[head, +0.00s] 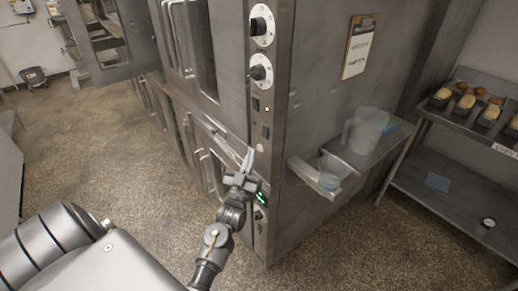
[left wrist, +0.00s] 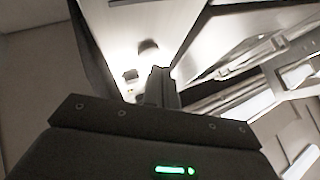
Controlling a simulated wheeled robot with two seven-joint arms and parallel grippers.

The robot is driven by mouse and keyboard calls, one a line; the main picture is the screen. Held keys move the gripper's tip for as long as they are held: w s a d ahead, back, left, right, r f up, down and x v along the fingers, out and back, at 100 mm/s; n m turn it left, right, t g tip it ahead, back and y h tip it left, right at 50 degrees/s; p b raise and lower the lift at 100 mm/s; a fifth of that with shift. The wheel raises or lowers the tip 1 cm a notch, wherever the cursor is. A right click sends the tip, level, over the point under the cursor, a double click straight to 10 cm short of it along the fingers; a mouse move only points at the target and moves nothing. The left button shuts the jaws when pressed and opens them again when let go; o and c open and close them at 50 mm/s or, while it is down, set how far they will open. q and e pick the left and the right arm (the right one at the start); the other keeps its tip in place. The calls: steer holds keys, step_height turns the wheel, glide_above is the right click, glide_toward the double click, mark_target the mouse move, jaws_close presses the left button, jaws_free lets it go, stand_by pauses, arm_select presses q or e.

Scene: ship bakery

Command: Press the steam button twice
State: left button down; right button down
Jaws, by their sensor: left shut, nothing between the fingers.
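The oven's narrow control panel (head: 270,95) faces me in the head view. It carries an upper dial (head: 262,26), a lower dial (head: 259,72), a small amber light (head: 267,109) and a dark square button (head: 265,131). I cannot read which control is the steam button. My left gripper (head: 248,160) is shut and empty, its fingers pointing up just below the dark button. I cannot tell whether the tips touch the panel. The left wrist view shows the fingers (left wrist: 160,85) close to a bright panel with two small raised controls (left wrist: 148,50). My right gripper is out of view.
Oven door handles (head: 208,165) stick out left of the panel. A side shelf (head: 365,155) holds a clear jug (head: 362,130), with a clear cup (head: 331,170) on a lower ledge. A rack (head: 450,120) with loaves stands at right. Floor at left is open.

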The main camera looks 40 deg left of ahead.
arm_select(q)
steer(key=shift+w, duration=0.15)
steer(key=shift+w+d, duration=0.15)
steer(key=shift+w, duration=0.1)
steer(key=shift+w, duration=0.35)
stand_by(0.8)
steer(key=shift+s, duration=0.8)
steer(key=shift+s+a+p, duration=0.3)
steer(key=shift+s, duration=0.5)
steer(key=shift+s+a+p, duration=0.25)
steer(key=shift+s+a, duration=0.05)
steer(key=shift+s, duration=0.5)
steer(key=shift+s+a+p, duration=0.3)
steer(key=shift+s, duration=0.5)
steer(key=shift+f, duration=0.1)
stand_by(0.9)
